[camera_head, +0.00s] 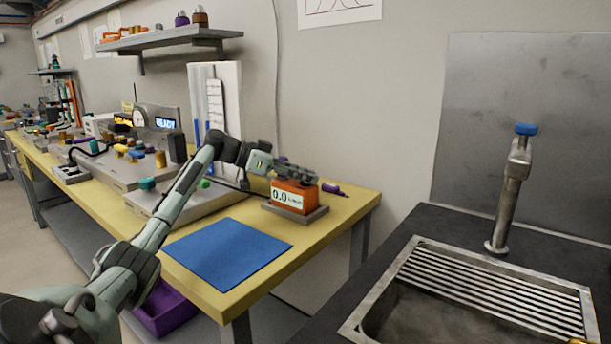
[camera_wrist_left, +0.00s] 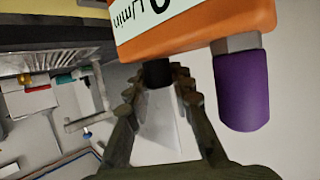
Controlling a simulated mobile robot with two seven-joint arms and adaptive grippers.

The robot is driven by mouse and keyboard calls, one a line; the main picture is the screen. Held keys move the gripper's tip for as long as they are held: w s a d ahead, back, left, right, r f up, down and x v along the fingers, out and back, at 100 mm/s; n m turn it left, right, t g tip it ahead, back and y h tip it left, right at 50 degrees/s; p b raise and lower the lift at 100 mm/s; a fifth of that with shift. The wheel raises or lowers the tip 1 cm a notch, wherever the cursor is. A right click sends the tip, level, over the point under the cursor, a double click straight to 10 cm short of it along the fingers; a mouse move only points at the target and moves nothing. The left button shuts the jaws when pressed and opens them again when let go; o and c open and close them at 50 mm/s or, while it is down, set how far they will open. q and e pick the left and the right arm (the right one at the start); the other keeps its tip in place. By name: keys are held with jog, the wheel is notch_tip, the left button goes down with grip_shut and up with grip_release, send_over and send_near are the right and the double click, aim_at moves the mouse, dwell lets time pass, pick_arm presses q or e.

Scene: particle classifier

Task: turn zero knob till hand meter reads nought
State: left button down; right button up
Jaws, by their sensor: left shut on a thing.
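The hand meter (camera_head: 296,197) is an orange box on a grey stand at the right end of the yellow bench. Its white display appears to read 0.0, with a unit that looks like L/min. My left gripper (camera_head: 303,174) is at the top of the meter. In the left wrist view the meter's orange body (camera_wrist_left: 195,35) fills the top. A short black zero knob (camera_wrist_left: 158,74) sticks out of it between the fingertips of my left gripper (camera_wrist_left: 157,84), which is shut on it. The fingers partly hide the knob. My right gripper is not in view.
A purple fitting (camera_head: 333,189) sticks out beside the meter; it also shows in the left wrist view (camera_wrist_left: 243,90). A blue mat (camera_head: 228,254) lies bare in front. Grey apparatus (camera_head: 160,150) fills the bench's left. A sink (camera_head: 470,295) with a blue-topped tap (camera_head: 512,190) stands right.

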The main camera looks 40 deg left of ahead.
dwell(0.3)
pick_arm(q)
jog(key=c, duration=1.7)
grip_release()
jog(key=o, duration=0.4)
jog(key=shift+f, duration=0.1)
